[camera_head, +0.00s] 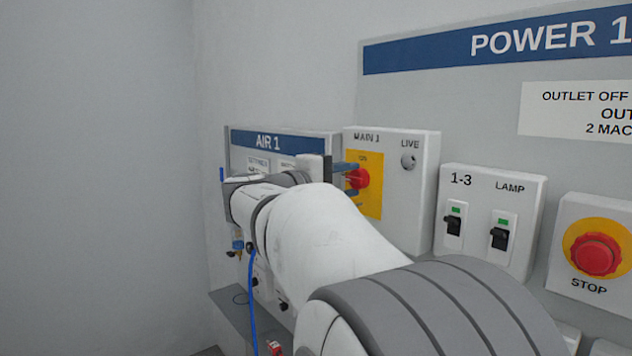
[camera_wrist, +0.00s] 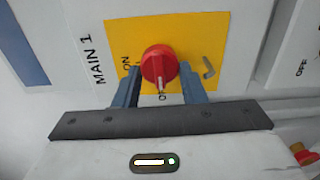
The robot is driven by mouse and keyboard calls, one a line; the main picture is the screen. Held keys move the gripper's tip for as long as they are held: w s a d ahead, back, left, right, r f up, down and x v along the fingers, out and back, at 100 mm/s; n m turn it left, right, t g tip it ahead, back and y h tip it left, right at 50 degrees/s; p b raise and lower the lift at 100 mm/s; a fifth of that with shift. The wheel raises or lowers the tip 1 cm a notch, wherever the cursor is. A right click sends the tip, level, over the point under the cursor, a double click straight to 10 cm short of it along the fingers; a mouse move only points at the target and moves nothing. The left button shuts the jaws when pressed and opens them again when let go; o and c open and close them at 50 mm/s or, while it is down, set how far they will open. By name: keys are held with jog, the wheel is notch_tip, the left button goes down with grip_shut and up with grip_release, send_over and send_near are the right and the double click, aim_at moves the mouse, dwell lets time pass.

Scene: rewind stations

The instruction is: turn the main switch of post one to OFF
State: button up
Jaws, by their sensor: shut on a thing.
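The main switch of post one is a red rotary knob (camera_wrist: 157,62) on a yellow plate (camera_wrist: 208,38), on a white box marked MAIN 1 (camera_head: 420,190). In the wrist view its pale mark points down toward my gripper's palm, at a partly hidden label beginning with "O"; the ON label is to its left. My gripper (camera_wrist: 160,80) is shut on the knob, with one blue finger on each side. In the head view the knob (camera_head: 358,178) shows beside the blue fingertips, and my arm hides part of the box.
A LIVE lamp (camera_head: 408,161) is on the same box. To its right are a box with two black switches (camera_head: 491,215) and a red STOP button (camera_head: 596,255). The AIR 1 panel (camera_head: 285,142) is behind my wrist. A blue hose (camera_head: 251,300) hangs at left.

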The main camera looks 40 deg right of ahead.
jog(key=shift+s, duration=0.1)
jog(key=o, duration=0.6)
jog(key=shift+d, duration=0.1)
jog(key=shift+o, duration=0.9)
jog(key=shift+d, duration=0.15)
jog(key=shift+o, duration=1.1)
jog(key=shift+f, duration=0.15)
